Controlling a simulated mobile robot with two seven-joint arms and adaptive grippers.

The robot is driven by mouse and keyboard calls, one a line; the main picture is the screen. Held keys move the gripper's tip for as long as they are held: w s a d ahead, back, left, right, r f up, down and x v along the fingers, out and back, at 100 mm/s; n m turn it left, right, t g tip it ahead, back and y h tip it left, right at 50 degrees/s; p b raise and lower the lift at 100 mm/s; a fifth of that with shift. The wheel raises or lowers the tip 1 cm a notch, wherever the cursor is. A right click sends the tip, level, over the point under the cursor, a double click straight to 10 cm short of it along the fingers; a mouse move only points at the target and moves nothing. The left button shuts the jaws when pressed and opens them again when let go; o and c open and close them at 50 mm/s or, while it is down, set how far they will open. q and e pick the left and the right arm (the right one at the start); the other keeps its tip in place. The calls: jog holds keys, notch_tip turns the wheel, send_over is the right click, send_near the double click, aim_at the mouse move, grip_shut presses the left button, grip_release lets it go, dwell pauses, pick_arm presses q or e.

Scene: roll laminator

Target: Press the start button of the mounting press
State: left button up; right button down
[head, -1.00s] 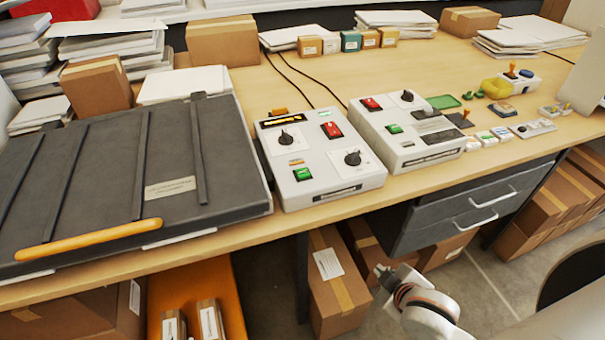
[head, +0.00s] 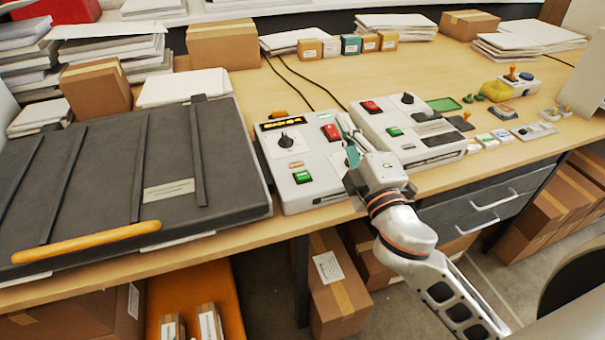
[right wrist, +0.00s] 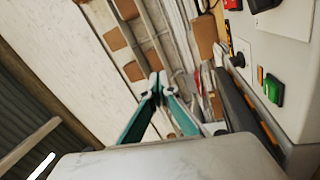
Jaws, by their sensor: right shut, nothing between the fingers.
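The mounting press appears to be the large dark flat bed (head: 100,170) with an orange handle at the left. A light grey control box (head: 330,196) stands at its right side. A green button (head: 302,176) sits on the box's front left; a green button (right wrist: 273,90) also shows in the right wrist view. A red switch (head: 330,132) is at the box's back right. My right gripper (head: 344,124) is shut and empty over the box's right side, right of the green button and apart from it. It hides the right knob. My left gripper is out of view.
A second grey control box (head: 418,155) with its own green button (head: 394,131) stands close to the right of my gripper. Cardboard boxes (head: 222,42) and paper stacks line the back. Small items lie at the right. The table middle behind the control boxes is mostly clear.

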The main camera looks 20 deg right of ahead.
jog(key=s+a+r+n+y, duration=0.2)
jog(key=a+r+n+y, duration=1)
jog(key=n+y, duration=0.1)
jog(key=s+a+f+n+g+y, duration=0.25)
jog(key=a+n+g, duration=0.45)
jog(key=n, duration=0.4)
jog(key=s+a+f+n+g+y, duration=0.1)
jog(key=s+a+n+g+y, duration=0.3)
jog(key=n+g, duration=0.5)
jog(key=w+d+f+n+t+h, duration=0.1)
jog(key=w+d+f+n+h, duration=0.1)
jog(key=w+d+f+h, duration=0.3)
jog(key=w+d+f+n+t+h, duration=0.1)
jog(key=w+d+f+n+h, duration=0.2)
jog(key=w+d+f+h, duration=0.2)
jog(key=w+d+h, duration=0.1)
jog(key=d+h, duration=0.2)
jog(key=d, duration=0.2)
jog(key=shift+w+d, duration=0.2)
jog(key=shift+d, duration=0.2)
jog(key=shift+f, duration=0.15)
